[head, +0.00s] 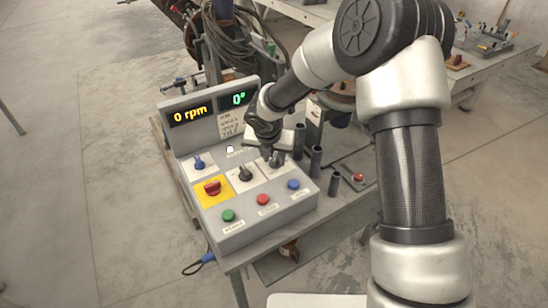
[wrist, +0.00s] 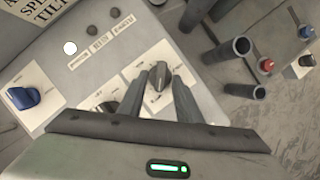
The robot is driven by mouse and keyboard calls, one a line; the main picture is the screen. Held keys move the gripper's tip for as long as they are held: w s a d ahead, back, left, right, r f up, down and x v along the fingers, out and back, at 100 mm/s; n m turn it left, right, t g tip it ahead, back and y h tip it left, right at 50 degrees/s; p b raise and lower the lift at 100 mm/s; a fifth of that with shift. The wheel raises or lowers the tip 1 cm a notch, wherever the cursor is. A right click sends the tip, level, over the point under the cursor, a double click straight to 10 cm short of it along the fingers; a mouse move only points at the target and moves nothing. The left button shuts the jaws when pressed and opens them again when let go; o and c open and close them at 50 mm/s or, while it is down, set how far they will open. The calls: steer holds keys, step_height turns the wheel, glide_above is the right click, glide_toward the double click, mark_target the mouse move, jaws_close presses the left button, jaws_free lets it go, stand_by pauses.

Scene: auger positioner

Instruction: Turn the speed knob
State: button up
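The grey control box (head: 262,228) carries several knobs and buttons; I cannot read which label says speed. A grey pointer knob (wrist: 158,77) sits on a white plate in the wrist view, between the fingertips of my gripper (wrist: 160,82). The fingers are open, one on each side, with a gap to the knob. A blue knob (head: 199,162) is farther left.
The displays read 0 rpm (head: 190,114) and 0° (head: 239,98). A red knob on a yellow plate (head: 212,188) and green (head: 228,215), red (head: 263,199) and blue (head: 293,184) buttons are nearer the front. Upright dark tubes (head: 316,160) stand close right of the box.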

jaws_close()
steer(key=shift+a, duration=0.1)
steer(key=m, duration=0.1)
steer(key=m+h, duration=0.1)
steer(key=m, duration=0.1)
steer(key=m+g, duration=0.1)
steer(key=shift+w+a+m+h, duration=0.15)
steer(key=shift+a+m+h, duration=0.15)
steer(key=shift+m+h, duration=0.1)
steer(key=m, duration=0.1)
steer(key=m+h, duration=0.1)
steer(key=m, duration=0.1)
steer(key=m+g, duration=0.1)
steer(key=shift+w+a, duration=0.2)
steer(key=shift+w, duration=0.05)
steer(key=m+g, duration=0.1)
steer(key=m, duration=0.3)
steer(key=m+g, duration=0.1)
steer(key=m, duration=0.2)
steer(key=shift+w+a+g+h+p, duration=0.1)
steer(key=shift+w+g+h+p, duration=0.2)
steer(key=shift+w+h, duration=0.1)
steer(key=m, duration=0.1)
steer(key=m+g, duration=0.1)
steer(key=m, duration=0.1)
steer(key=m+g, duration=0.1)
steer(key=m, duration=0.1)
steer(key=shift+w, duration=0.35)
steer(key=shift+m+y, duration=0.3)
steer(key=shift+m, duration=0.1)
